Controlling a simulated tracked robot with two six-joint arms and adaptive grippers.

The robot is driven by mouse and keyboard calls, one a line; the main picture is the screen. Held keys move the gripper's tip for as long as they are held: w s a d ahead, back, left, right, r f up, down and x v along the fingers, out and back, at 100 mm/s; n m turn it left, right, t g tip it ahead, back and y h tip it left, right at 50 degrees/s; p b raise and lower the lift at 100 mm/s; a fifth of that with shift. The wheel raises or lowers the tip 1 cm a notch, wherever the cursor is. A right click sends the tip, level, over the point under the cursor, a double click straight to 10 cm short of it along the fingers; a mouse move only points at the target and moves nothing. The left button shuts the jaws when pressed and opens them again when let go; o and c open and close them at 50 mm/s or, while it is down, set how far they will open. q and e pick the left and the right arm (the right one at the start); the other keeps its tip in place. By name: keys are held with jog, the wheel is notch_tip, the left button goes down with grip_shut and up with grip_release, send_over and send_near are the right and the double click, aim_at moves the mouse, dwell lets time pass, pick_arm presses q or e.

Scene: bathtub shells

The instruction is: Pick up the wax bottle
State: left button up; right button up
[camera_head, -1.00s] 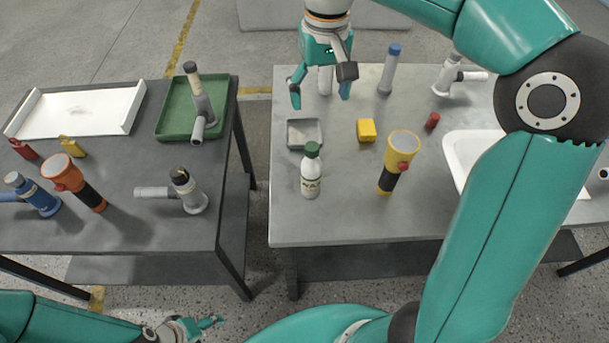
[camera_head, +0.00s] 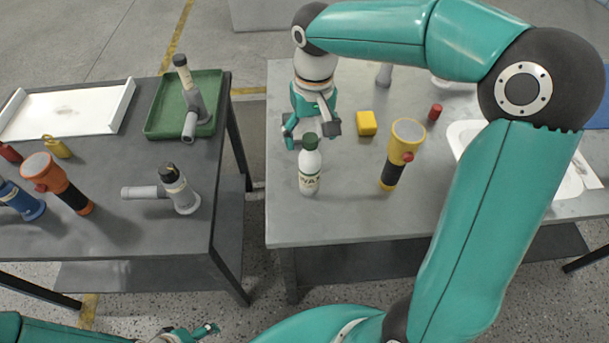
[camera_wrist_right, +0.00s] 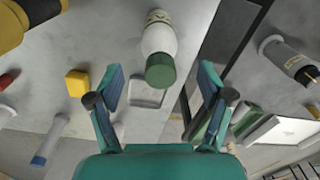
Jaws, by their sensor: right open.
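The wax bottle (camera_head: 309,175) is white with a green cap and a lettered label. It stands upright near the front left of the right-hand table (camera_head: 345,222). My right gripper (camera_head: 312,130) is open just behind the bottle, around cap height in the picture. In the right wrist view the bottle (camera_wrist_right: 158,38) points its green cap towards the gap between the spread fingers (camera_wrist_right: 162,80); nothing is held. My left gripper (camera_head: 190,334) shows only partly at the bottom edge, and its jaws are unclear.
A yellow-black flashlight (camera_head: 403,150) stands right of the bottle. A yellow block (camera_head: 367,123) and a red cylinder (camera_head: 435,112) lie farther back. A small grey tray (camera_wrist_right: 146,96) is partly hidden behind my gripper. The table front around the bottle is clear.

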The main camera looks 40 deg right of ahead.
aim_at(309, 153)
jog(key=shift+w+f+p, duration=0.15)
jog(key=shift+f+p, duration=0.2)
jog(key=shift+f, duration=2.75)
grip_shut()
